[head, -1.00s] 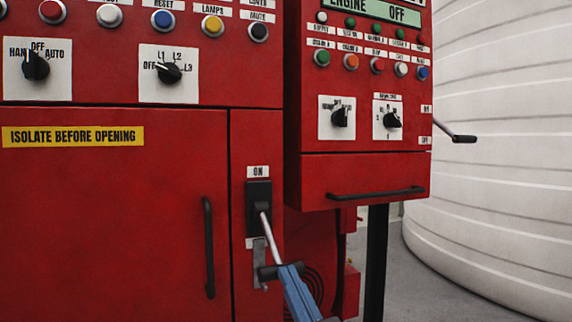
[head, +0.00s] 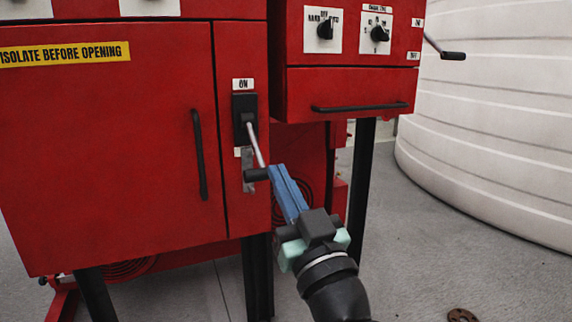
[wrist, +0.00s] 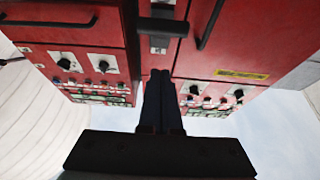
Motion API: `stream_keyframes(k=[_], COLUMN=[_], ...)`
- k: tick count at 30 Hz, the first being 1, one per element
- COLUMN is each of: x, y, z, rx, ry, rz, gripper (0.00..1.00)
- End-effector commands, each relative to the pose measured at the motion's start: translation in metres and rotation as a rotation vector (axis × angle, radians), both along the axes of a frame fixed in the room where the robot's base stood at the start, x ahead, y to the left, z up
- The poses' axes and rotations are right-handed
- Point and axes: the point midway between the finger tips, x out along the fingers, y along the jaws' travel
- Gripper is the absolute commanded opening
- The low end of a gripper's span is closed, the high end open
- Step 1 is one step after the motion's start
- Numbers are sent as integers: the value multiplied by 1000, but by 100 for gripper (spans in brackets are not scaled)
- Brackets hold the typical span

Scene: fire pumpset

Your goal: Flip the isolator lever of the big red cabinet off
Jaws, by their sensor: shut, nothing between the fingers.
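The big red cabinet (head: 110,150) fills the left of the head view, with a yellow "ISOLATE BEFORE OPENING" strip. Its isolator lever (head: 256,145) is a pale metal rod that comes out of a black housing under an "ON" label and slopes down and outward to a black crossbar grip (head: 257,174). The grip also shows as a dark bar in the wrist view (wrist: 162,27). My gripper (head: 278,172) has blue fingers, shut and empty, with the tips right beside the grip's right end in the head view. In the wrist view (wrist: 160,73) the tips are just below the bar; contact is unclear.
A black door handle (head: 200,155) stands left of the lever. A smaller red cabinet (head: 350,92) with a handle bar is to the right, on a black post. A side crank (head: 446,50) sticks out from it. A large white tank (head: 490,120) is at right. Grey floor is open below.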

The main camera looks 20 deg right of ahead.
Motion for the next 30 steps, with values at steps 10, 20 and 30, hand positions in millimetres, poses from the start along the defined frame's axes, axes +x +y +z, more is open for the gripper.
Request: stream_keyframes(k=[10, 20, 30], x=[-52, -71, -71], y=[-5, -5, -5], z=[-51, -66, -65], rx=[4, 1, 2], ry=[3, -2, -2], rz=[-6, -5, -5], gripper=[0, 0, 0])
